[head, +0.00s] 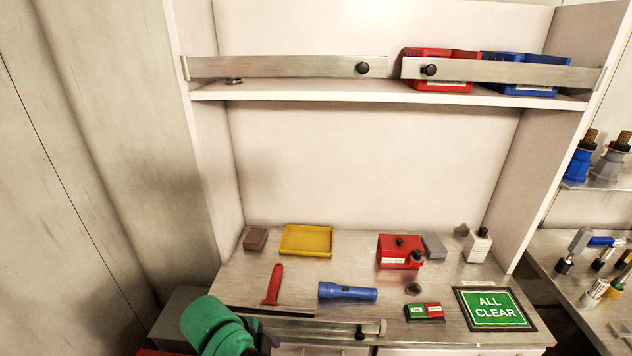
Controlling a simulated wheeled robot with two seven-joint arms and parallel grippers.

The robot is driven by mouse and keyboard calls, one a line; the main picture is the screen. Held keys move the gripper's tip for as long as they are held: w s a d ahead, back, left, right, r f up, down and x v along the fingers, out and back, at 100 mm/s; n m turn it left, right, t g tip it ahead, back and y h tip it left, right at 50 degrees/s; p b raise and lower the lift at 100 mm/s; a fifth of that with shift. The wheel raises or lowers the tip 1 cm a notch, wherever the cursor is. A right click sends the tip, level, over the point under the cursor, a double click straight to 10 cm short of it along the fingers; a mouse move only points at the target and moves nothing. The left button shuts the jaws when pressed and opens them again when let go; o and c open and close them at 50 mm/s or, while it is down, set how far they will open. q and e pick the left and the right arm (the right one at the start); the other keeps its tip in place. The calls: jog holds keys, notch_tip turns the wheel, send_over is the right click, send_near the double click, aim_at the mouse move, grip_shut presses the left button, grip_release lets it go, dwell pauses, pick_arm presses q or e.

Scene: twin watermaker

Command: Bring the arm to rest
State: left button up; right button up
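Neither of my grippers shows in the head view, and no arm can be made out for sure. The view faces a white cabinet (375,165) with a metal worktop (340,268) below and a shelf (330,90) above.
On the worktop are a yellow tray (306,240), a red-handled tool (273,285), a blue flashlight (347,292), a red box (398,252) and an ALL CLEAR sign (493,309). Red (440,56) and blue (525,60) bins stand on the shelf. A green rounded object (210,325) is at bottom left.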

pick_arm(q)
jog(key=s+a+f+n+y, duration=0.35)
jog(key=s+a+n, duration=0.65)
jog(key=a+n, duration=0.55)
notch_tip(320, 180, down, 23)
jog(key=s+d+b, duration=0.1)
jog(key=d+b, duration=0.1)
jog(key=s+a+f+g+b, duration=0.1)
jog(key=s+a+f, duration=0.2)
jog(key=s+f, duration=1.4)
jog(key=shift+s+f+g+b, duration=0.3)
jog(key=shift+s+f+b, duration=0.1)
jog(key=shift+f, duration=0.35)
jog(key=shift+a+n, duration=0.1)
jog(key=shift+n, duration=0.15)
